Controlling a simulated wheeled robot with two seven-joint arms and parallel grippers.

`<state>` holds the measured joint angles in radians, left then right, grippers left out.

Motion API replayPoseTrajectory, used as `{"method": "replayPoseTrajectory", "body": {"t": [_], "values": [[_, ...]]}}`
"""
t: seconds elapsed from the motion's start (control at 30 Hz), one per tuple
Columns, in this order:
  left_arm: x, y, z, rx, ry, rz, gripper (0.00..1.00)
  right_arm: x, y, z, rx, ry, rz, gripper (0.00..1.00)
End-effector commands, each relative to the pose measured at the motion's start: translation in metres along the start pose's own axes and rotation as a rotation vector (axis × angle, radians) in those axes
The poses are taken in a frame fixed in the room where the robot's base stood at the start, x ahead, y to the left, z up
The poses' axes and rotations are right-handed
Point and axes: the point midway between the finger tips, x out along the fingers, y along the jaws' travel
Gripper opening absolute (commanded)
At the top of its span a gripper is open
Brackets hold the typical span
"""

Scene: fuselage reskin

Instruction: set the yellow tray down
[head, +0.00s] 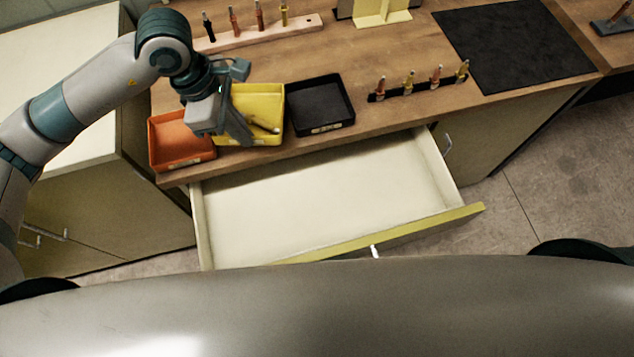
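The yellow tray (264,100) is at the counter's front edge, between an orange tray and a black tray. A small item (268,129) shows near its front wall. I cannot tell whether its underside touches the counter. My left gripper (240,130) reaches down over the tray's left part, with a dark finger in front of the yellow. The gripper body hides the tray's left wall and the other finger, so its grip does not show. My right gripper is out of view.
The orange tray (180,151) and black tray (320,107) flank the yellow one closely on the wooden counter (390,60). An empty drawer (325,205) stands open below. Racks with upright tools (265,31) (420,86) and a dark mat (512,45) lie behind and right.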

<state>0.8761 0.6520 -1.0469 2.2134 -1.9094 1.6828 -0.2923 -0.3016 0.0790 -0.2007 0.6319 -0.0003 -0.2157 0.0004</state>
Motion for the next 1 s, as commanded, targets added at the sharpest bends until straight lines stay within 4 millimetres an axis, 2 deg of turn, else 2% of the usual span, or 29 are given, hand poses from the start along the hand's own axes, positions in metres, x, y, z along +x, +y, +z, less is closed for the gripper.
{"method": "replayPoseTrajectory", "body": {"t": [0.47,0.8,1.0], "values": [[-0.031,0.002,-0.035,0.632,0.001,-0.161,0.00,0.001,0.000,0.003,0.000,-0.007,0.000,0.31],[-0.060,0.000,-0.059,1.123,0.003,-0.286,0.00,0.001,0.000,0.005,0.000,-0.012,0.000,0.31],[-0.074,-0.001,-0.069,1.343,0.002,-0.342,0.00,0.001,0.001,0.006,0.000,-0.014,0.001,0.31]]}}
